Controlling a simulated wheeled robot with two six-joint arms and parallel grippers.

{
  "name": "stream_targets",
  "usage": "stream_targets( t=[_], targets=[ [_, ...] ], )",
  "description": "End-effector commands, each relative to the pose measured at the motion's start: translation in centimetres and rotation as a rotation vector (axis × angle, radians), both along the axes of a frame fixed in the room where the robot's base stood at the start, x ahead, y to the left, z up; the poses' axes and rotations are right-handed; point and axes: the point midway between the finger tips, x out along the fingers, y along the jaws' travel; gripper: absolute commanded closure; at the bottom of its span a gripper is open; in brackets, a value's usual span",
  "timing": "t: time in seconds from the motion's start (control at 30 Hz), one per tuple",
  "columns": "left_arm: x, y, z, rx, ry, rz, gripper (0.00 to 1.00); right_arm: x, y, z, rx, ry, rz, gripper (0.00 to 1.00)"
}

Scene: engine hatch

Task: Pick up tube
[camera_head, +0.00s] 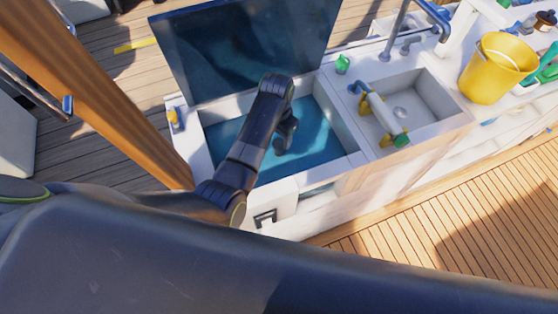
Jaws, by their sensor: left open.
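My left arm reaches over the open hatch (340,122), and my left gripper (284,146) hangs inside its opening, above the blue interior. The gripper is open; its fingers are small and dark, and I see nothing between them. I cannot make out a tube in the hatch; part of the interior is hidden by my arm. A whitish tube-like piece (383,114) with a green end, yellow parts and a blue bit lies slanted across the sink's left side, to the right of the gripper and apart from it. I cannot tell whether it is the tube. My right gripper is not in view.
The dark hatch lid (245,45) stands raised behind the opening. The sink (425,98) lies to the right, with a faucet (395,30) behind it. A yellow bucket (492,75) stands on the counter. A wooden post (95,90) rises at the left.

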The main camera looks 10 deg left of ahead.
Motion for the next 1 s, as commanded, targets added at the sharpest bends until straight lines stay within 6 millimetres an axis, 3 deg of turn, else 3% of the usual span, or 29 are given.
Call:
stream_targets(
  t=[0.2,0.63,0.97,1.0],
  targets=[
    [0.0,0.0,-1.8,0.0,-0.001,0.0,0.43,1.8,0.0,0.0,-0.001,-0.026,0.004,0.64],
    [0.0,-0.5,-6.4,0.0,0.001,0.0,0.43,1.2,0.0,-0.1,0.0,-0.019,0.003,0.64],
    [0.0,-0.5,-6.9,0.0,-0.001,0.001,0.43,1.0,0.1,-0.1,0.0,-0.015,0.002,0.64],
    [0.0,-0.5,-6.9,0.0,-0.001,0.001,0.47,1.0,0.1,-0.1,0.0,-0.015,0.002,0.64]
  ],
)
